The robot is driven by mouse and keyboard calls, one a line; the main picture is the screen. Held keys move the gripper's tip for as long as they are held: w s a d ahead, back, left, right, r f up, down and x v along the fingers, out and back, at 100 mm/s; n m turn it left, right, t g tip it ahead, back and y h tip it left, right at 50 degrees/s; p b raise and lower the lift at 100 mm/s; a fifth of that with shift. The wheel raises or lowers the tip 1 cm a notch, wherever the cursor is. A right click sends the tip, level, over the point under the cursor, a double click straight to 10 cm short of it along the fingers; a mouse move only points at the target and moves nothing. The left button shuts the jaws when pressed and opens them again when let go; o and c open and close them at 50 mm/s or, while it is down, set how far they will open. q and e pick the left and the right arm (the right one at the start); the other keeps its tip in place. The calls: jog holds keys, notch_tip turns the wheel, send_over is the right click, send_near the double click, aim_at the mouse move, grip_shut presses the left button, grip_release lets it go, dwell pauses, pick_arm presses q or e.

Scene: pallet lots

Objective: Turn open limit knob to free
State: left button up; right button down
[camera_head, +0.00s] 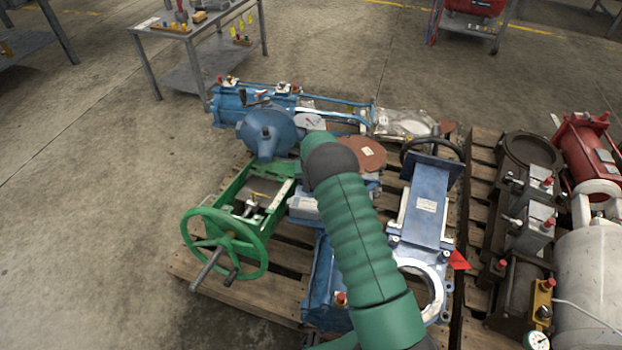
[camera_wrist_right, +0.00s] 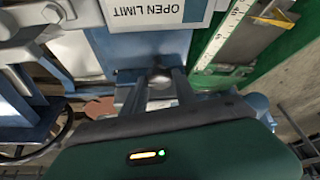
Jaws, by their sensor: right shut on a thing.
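In the right wrist view, a white OPEN LIMIT label (camera_wrist_right: 182,12) shows upside down on a blue part at the top. Just below it, the two dark fingers of my right gripper (camera_wrist_right: 160,88) are shut on a small pale metal knob (camera_wrist_right: 160,82). Most of the knob is hidden by the fingers and the gripper body, so its turn position cannot be told. In the head view my green right arm rises from the bottom and covers the knob and gripper. My left gripper is in neither view.
A green handwheel (camera_head: 224,243) and its green frame stand left of my arm. A blue valve body (camera_head: 427,205) stands right of it. Blue actuators (camera_head: 270,130) lie behind, on a wooden pallet (camera_head: 266,299). Open concrete floor (camera_head: 90,220) lies to the left.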

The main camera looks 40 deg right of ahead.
jog(key=shift+s+d+r+n+t+y+p, duration=0.1)
jog(key=shift+n+t+y+p, duration=0.1)
jog(key=shift+n+p, duration=0.25)
jog(key=shift+s+n+t+y+p, duration=0.1)
jog(key=shift+n+y+p, duration=0.1)
jog(key=shift+n, duration=0.45)
jog(key=shift+d+n+y, duration=0.1)
jog(key=shift+n+y, duration=0.3)
jog(key=shift+n, duration=0.4)
jog(key=shift+n+t+y, duration=0.3)
jog(key=shift+n+y, duration=0.1)
jog(key=shift+n, duration=0.5)
jog(key=shift+d+f+n+y, duration=0.15)
jog(key=shift+n+y, duration=0.1)
jog(key=shift+n, duration=0.25)
jog(key=shift+a+f+n+y, duration=0.1)
jog(key=shift+n+y, duration=0.15)
jog(key=shift+n, duration=0.25)
jog(key=shift+w+d+n+y+b, duration=0.1)
jog(key=shift+n+y+b, duration=0.2)
jog(key=shift+n+b, duration=0.5)
jog(key=n+y+b, duration=0.1)
jog(key=n+b, duration=0.2)
jog(key=shift+d+f, duration=0.1)
jog(key=shift+f, duration=0.05)
jog(key=shift+r+n+g+y+b, duration=0.2)
jog(key=shift+n+g+y+b, duration=0.35)
jog(key=shift+n+b, duration=0.7)
jog(key=shift+d, duration=0.1)
